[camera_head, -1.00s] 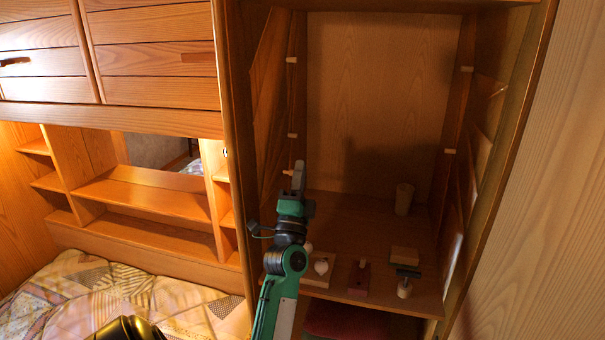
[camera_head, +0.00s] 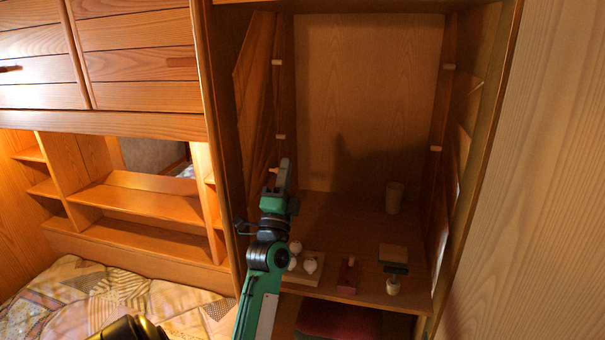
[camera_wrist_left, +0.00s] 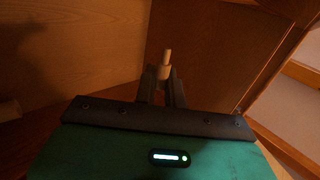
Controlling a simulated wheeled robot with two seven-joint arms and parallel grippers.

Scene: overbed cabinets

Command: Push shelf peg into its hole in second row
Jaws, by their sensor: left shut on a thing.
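My left gripper (camera_head: 281,172) is raised at the left side of the open cabinet and is shut on a pale wooden shelf peg (camera_head: 272,170). In the head view the peg sticks out to the left, toward the left side wall (camera_head: 257,95). In the left wrist view the peg (camera_wrist_left: 166,62) points away from the fingers (camera_wrist_left: 162,84). I cannot tell whether its tip touches the wall, and I see no hole. Other pegs sit in an upper row (camera_head: 277,62) and a lower row (camera_head: 280,136) on the left, and likewise on the right (camera_head: 435,148). My right gripper is not in view.
The cabinet floor (camera_head: 335,225) holds a cup (camera_head: 394,198), a board with white rounded things (camera_head: 305,270), a red block (camera_head: 347,276), a wooden block (camera_head: 392,253) and a dark-headed tool (camera_head: 393,280). The middle of the cabinet is open space. A patterned bed (camera_head: 120,300) lies at lower left.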

